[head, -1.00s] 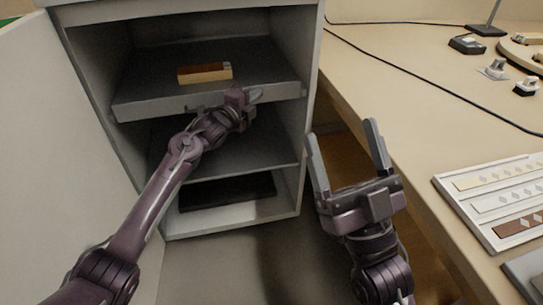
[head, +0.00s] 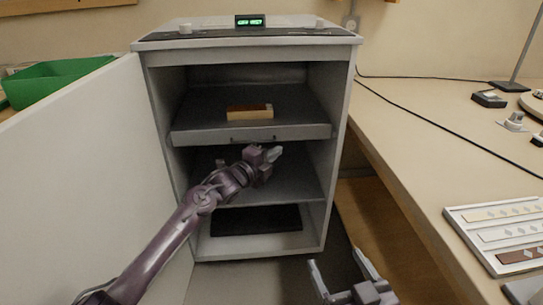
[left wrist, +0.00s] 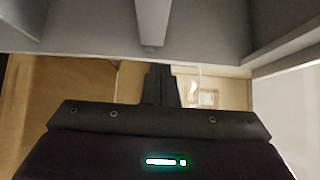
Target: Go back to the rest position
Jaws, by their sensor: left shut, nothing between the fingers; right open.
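My left gripper (head: 272,154) is shut and empty. It is in front of the open cabinet (head: 341,150), just below the front edge of the upper pull-out shelf (head: 300,133) and apart from its handle (head: 253,138). In the left wrist view the closed fingers (left wrist: 160,84) point toward grey cabinet panels. My right gripper (head: 340,268) is open and empty at the bottom of the head view, right of the cabinet; its arm is mostly cut off. A brown and tan block (head: 250,112) lies on the upper shelf.
The cabinet door (head: 85,170) stands open on the left. A dark tray (head: 255,220) lies at the cabinet's bottom. A bench (head: 410,140) on the right carries a palette of strips (head: 500,232), cables and small devices. A green bin (head: 60,80) is behind the door.

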